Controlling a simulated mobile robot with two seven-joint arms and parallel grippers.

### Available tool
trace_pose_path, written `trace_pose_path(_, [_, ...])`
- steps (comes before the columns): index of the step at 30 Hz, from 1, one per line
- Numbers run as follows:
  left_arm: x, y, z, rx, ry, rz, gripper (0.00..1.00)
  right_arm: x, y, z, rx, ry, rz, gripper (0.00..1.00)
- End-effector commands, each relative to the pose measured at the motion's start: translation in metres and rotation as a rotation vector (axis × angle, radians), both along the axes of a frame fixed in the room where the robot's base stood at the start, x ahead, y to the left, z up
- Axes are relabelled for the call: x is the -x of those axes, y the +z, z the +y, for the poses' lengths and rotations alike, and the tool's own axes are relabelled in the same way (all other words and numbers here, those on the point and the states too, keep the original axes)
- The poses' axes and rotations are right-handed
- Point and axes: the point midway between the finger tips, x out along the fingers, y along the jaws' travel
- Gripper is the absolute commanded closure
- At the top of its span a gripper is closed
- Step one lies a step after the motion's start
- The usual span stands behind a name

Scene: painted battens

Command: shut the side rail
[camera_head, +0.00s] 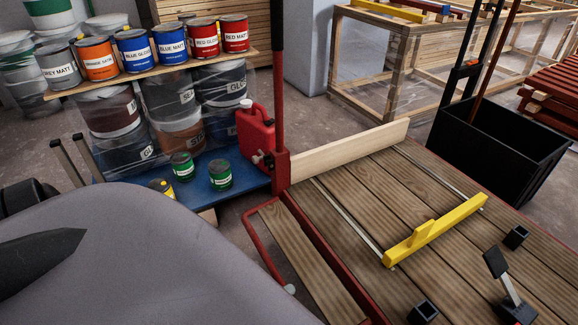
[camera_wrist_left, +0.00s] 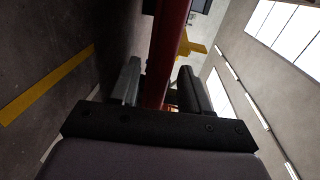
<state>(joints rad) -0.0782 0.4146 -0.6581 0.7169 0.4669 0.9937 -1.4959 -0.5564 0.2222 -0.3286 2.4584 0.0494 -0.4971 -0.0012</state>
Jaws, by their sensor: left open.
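The side rail looks to be the red-framed part with a wooden plank (camera_head: 300,255) along the near-left edge of the plank deck (camera_head: 355,195). It sits outside the deck edge; its near end is cut off or covered, and I cannot tell its exact tilt. My grey left arm covers the lower left of the head view, and my left gripper is hidden there. In the left wrist view my left gripper (camera_wrist_left: 160,82) is open, its fingers on either side of a red bar (camera_wrist_left: 168,50). I cannot tell whether they touch it. My right gripper is not in view.
A red post (camera_head: 279,80) stands at the deck corner beside a pale upright board (camera_head: 345,152). A yellow bar (camera_head: 435,230) lies across the deck. A red canister (camera_head: 256,130), a blue platform (camera_head: 205,175) and paint cans (camera_head: 132,50) crowd the left. A black bin (camera_head: 500,140) stands right.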

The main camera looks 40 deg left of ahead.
Motion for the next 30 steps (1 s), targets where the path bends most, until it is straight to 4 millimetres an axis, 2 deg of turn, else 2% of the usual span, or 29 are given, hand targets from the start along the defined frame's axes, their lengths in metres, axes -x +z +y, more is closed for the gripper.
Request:
trace_pose_path(4, [-0.012,-0.002,-0.004,0.0,-0.001,0.0,0.53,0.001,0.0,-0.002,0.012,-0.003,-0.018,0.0])
trace_pose_path(12, [-0.014,-0.001,-0.004,0.001,0.0,0.001,0.53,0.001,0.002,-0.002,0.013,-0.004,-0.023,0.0])
trace_pose_path(13, [-0.014,-0.001,-0.004,0.001,0.0,0.001,0.57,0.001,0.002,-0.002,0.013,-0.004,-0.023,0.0])
trace_pose_path(17, [-0.014,-0.002,-0.004,0.001,0.0,0.001,0.99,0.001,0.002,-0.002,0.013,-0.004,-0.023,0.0])
trace_pose_path(28, [-0.013,0.005,-0.004,-0.005,0.0,0.02,1.0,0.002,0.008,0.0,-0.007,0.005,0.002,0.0])
trace_pose_path(30, [-0.013,0.009,-0.004,-0.009,0.0,0.035,1.0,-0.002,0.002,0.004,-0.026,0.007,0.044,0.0])
